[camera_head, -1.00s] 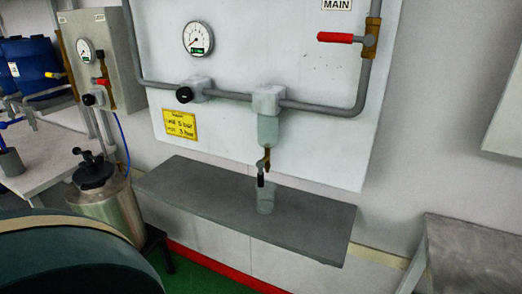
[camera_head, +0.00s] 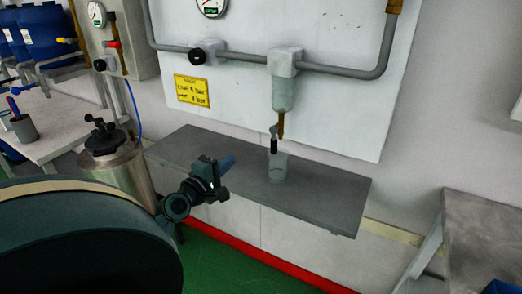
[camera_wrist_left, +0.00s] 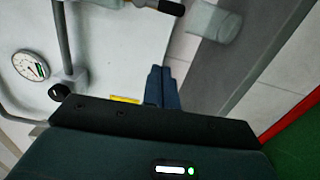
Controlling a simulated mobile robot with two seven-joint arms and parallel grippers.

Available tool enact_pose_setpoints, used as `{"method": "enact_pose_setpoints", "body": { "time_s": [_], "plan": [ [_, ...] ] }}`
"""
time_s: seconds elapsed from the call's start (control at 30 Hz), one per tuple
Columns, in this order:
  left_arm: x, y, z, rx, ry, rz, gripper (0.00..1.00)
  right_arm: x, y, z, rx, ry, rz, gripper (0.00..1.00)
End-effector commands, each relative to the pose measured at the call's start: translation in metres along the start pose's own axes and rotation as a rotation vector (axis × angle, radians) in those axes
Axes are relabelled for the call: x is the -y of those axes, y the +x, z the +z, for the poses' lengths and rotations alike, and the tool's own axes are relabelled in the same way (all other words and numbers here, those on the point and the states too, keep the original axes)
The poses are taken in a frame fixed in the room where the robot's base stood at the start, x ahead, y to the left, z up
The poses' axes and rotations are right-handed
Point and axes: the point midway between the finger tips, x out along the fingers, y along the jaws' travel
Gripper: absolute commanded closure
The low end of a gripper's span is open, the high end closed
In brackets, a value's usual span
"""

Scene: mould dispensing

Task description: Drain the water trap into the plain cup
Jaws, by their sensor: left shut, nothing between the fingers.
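The water trap (camera_head: 282,94) is a grey bowl under a square block on the pipe of the white panel. A brass drain outlet (camera_head: 280,125) with a dark lever (camera_head: 274,143) hangs below it. A clear plain cup (camera_head: 278,168) stands upright on the grey shelf under the outlet; it also shows in the left wrist view (camera_wrist_left: 214,22). My left gripper (camera_head: 228,162) is shut and empty, in front of the shelf, left of the cup and apart from it. Its blue fingers also show in the left wrist view (camera_wrist_left: 162,86). My right gripper is not in view.
The grey shelf (camera_head: 330,200) is otherwise clear. A yellow label (camera_head: 191,91), a black knob (camera_head: 197,54) and a gauge (camera_head: 211,4) are on the panel. A metal canister (camera_head: 118,165) stands at left. A grey table (camera_head: 490,235) is at right.

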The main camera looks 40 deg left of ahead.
Motion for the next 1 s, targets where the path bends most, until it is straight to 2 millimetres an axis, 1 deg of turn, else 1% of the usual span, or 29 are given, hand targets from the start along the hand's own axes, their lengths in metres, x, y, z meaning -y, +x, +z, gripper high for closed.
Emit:
{"method": "enact_pose_setpoints", "body": {
  "time_s": [0.2, 0.33, 0.47, 0.8, 0.87, 1.0],
  "plan": [
    [0.0, 0.001, 0.001, 0.001, 0.004, -0.002, 1.0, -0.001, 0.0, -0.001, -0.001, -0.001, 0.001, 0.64],
    [-0.001, 0.01, 0.001, 0.002, 0.004, 0.0, 1.0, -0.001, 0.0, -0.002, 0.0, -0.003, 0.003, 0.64],
    [-0.002, 0.031, 0.001, 0.002, 0.003, 0.001, 1.0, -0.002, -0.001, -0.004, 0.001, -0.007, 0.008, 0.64],
    [0.0, 0.103, 0.001, 0.002, 0.005, -0.001, 1.0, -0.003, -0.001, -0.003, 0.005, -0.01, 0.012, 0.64],
    [-0.003, 0.104, 0.013, 0.003, 0.001, -0.003, 1.0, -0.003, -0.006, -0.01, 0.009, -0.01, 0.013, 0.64],
    [-0.001, 0.107, 0.031, 0.002, 0.002, -0.003, 1.0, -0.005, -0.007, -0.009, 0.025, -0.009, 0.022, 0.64]
  ]
}}
